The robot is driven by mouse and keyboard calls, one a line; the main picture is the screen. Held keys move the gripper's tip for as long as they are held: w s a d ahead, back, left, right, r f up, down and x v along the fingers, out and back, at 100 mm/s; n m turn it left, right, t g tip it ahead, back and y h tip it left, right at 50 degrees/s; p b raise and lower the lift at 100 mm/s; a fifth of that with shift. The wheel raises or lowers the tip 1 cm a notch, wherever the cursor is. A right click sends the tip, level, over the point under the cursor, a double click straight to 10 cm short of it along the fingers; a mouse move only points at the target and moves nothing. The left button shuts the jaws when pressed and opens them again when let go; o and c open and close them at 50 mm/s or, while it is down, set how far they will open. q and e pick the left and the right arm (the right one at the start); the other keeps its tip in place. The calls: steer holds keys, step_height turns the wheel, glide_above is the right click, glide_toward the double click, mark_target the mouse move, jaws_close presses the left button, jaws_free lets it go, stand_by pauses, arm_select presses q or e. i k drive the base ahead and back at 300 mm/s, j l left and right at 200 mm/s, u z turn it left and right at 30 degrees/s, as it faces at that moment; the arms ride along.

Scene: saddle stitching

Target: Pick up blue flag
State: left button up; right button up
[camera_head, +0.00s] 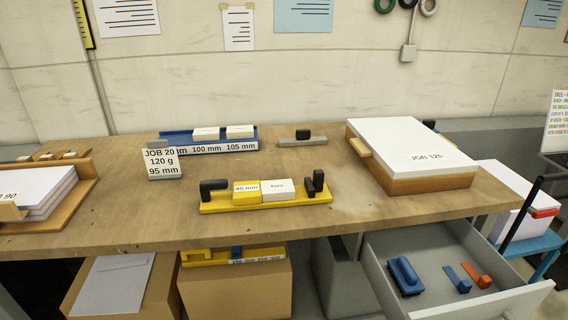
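An open grey drawer (440,247) sticks out below the right part of the bench. Inside lies a small, thin blue piece (458,279) that looks like the blue flag. An orange piece (477,276) of similar shape lies just right of it. A larger blue block with a raised handle-like top (405,276) lies apart on the left of the drawer. Neither of my grippers shows in the head view.
The wooden bench (120,215) carries a yellow fixture (265,196) with labelled blocks, a blue rack (210,146), a job sign (162,163) and a white paper stack (411,143). A dark upright rod (522,215) stands right of the drawer.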

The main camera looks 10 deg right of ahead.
mark_target(464, 286)
steer(key=z, duration=1.55)
